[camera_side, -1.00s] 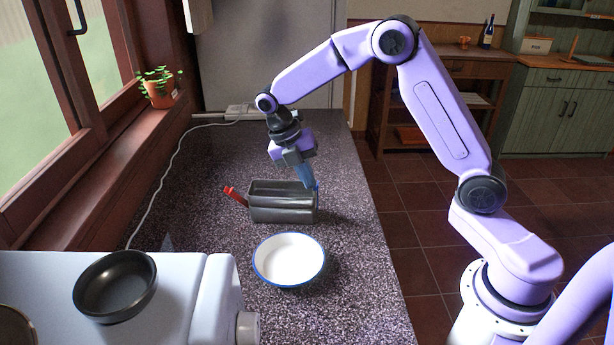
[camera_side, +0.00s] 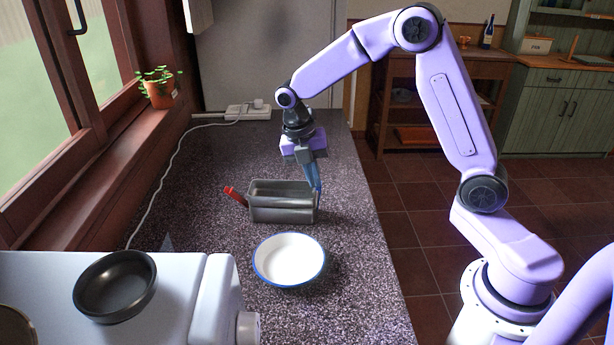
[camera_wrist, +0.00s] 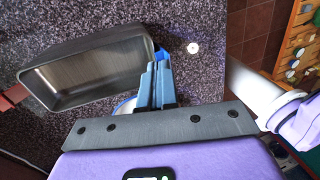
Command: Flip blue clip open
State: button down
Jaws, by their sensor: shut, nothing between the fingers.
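A grey metal tin (camera_side: 283,214) stands on the speckled counter and also shows in the wrist view (camera_wrist: 95,92). A red clip (camera_side: 235,196) sticks outward from its left end; it shows at the left edge in the wrist view (camera_wrist: 12,97). The blue clip (camera_wrist: 163,54) is at the tin's other end, mostly hidden behind my fingers in the wrist view. My gripper (camera_side: 318,190) points down at the tin's right end, its blue fingers (camera_wrist: 156,68) shut and empty. I cannot tell whether the fingertips touch the clip.
A white bowl with a blue rim (camera_side: 289,260) stands in front of the tin. A dark bowl (camera_side: 115,286) sits on a white appliance at the left. A white cable (camera_side: 165,170) runs along the window side. The counter behind the tin is clear.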

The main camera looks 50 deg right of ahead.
jog(key=s+d+f+t+y, duration=0.1)
jog(key=s+d+t+y, duration=0.1)
jog(key=s+d+t, duration=0.1)
jog(key=shift+s+d+f+y, duration=0.3)
jog(key=shift+s+d, duration=0.35)
jog(key=shift+s, duration=0.4)
jog(key=shift+w+a+f, duration=0.2)
jog(key=shift+w+a, duration=0.3)
jog(key=shift+w, duration=0.1)
